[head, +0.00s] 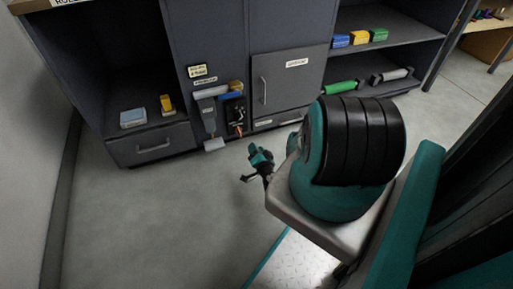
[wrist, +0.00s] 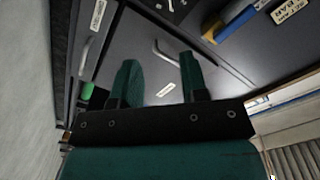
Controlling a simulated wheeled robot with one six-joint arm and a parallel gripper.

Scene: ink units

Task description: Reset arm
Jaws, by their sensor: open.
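My gripper (head: 258,167) shows in the head view above the grey floor, in front of the dark cabinet (head: 220,40). In the wrist view its two green fingers (wrist: 160,82) stand apart with nothing between them. My teal and black arm fills the right middle of the head view and hides part of the cabinet front. The fingers touch nothing that I can see.
The cabinet has a closed door (head: 285,85), a drawer (head: 152,146) and a wall unit with a blue-and-yellow part (head: 236,88). Blue, orange and green boxes (head: 360,38) sit on the right shelf; green (head: 342,87) and grey (head: 396,75) cylinders lie below. The floor (head: 150,220) at left is clear.

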